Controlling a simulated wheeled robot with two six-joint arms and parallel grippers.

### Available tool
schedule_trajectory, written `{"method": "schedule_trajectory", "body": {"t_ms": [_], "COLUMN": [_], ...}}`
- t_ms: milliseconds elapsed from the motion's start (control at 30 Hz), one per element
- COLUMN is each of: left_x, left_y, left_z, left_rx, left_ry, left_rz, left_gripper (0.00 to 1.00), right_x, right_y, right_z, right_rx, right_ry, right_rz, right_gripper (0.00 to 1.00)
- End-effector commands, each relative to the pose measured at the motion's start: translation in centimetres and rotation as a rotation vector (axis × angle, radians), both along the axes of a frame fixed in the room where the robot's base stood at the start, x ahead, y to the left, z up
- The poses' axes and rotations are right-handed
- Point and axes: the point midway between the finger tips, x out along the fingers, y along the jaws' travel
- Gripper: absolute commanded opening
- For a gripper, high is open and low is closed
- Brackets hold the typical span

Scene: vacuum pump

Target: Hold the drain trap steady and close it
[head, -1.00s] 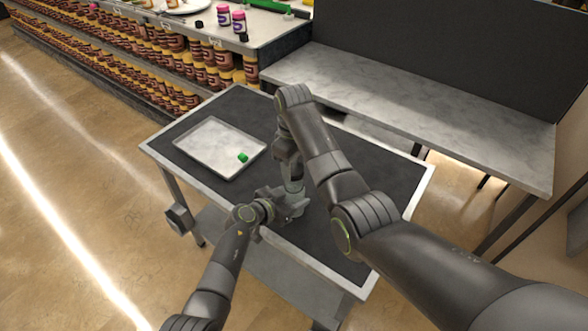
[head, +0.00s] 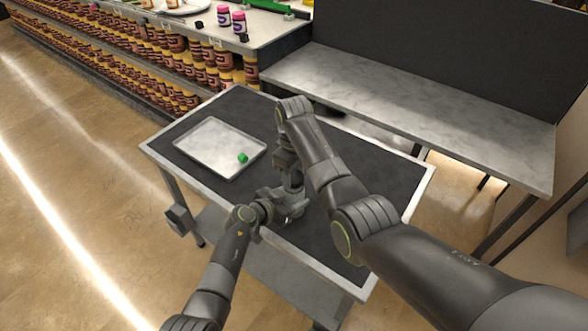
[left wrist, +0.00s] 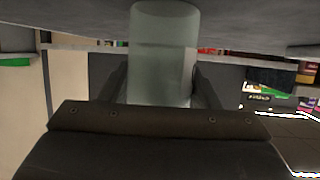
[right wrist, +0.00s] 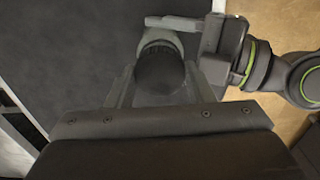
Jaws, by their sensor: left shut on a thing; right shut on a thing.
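The drain trap, a pale translucent cylinder (left wrist: 163,50), stands upright on the dark-topped cart, and its lower part shows in the head view (head: 293,181). My left gripper (head: 292,199) reaches in low from the front left and is shut around the cylinder's side. In the right wrist view, a dark round cap (right wrist: 161,70) sits at the cylinder's top. My right gripper (right wrist: 150,88) comes down from above and is shut on this cap, with a finger on either side. In the head view, my right arm hides most of the cap.
A metal tray (head: 205,150) with a small green piece (head: 243,158) lies at the cart's left. The cart's dark top (head: 385,185) is clear at the right. A marble-topped bench (head: 430,120) stands behind, and shelves of jars (head: 140,75) stand at the back left.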

Motion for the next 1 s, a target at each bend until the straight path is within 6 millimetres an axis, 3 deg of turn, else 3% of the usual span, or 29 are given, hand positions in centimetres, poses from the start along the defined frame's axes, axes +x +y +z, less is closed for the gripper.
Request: {"method": "schedule_trajectory", "body": {"t_ms": [1000], "left_x": [0.01], "left_y": [0.05], "left_z": [-0.01], "left_rx": [0.001], "left_ry": [-0.001], "left_rz": [0.001], "left_gripper": [0.15], "right_x": [-0.04], "right_y": [0.0], "right_z": [-1.03], "right_rx": [0.0], "right_ry": [0.001], "right_rz": [0.0], "right_gripper": [0.27]}}
